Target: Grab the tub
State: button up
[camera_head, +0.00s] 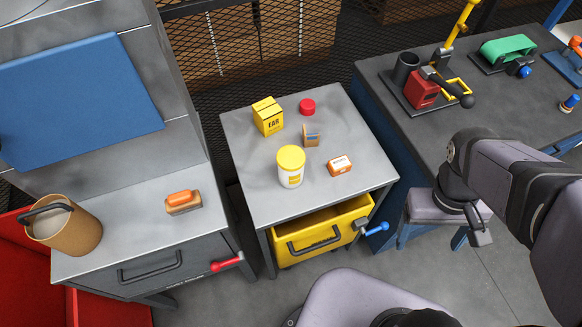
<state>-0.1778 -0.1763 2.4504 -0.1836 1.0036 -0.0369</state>
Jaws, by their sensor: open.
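The tub, a white cylinder with a yellow lid and a yellow label (291,175), stands upright on the grey top of the middle cabinet, near its front left. My gripper (480,237) hangs at the right of the picture, to the right of the middle cabinet and well apart from the tub. It is open, and nothing shows in it. Its fingers are small and dark here.
The yellow drawer (322,232) below is partly open. A brown bucket (72,232) stands at left.

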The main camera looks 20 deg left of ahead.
jog(key=w+a+f+n+t+h+b, duration=0.1)
jog(key=w+n+t+h+b, duration=0.2)
jog(key=n+h, duration=0.6)
notch_tip(320, 180, up, 2)
jog(key=r+n+t+y+b, duration=0.1)
jog(key=n+t+y+b, duration=0.2)
jog(key=n+t+y, duration=1.7)
send_over(287, 175)
jog(key=s, duration=0.4)
jog(key=n+g+h, duration=0.4)
jog(key=n+h, duration=0.1)
jog(key=h, duration=0.2)
jog(key=shift+m, duration=0.4)
jog(key=f, duration=1.2)
jog(key=shift+w+d+f, duration=0.15)
jog(key=shift+w+f, duration=0.05)
jog(key=shift+f, duration=0.2)
jog(key=shift+w+p, duration=0.75)
jog(key=shift+w, duration=0.65)
jog(key=shift+w+a+f+p, duration=0.15)
jog(key=shift+w+p, duration=0.1)
jog(key=shift+w, duration=0.5)
jog(key=shift+w+a+r+p, duration=0.15)
jog(key=shift+w+p, duration=0.15)
jog(key=shift+w, duration=0.45)
jog(key=shift+w+a+f+p, duration=0.15)
jog(key=shift+w+p, duration=0.1)
jog(key=shift+w, duration=0.5)
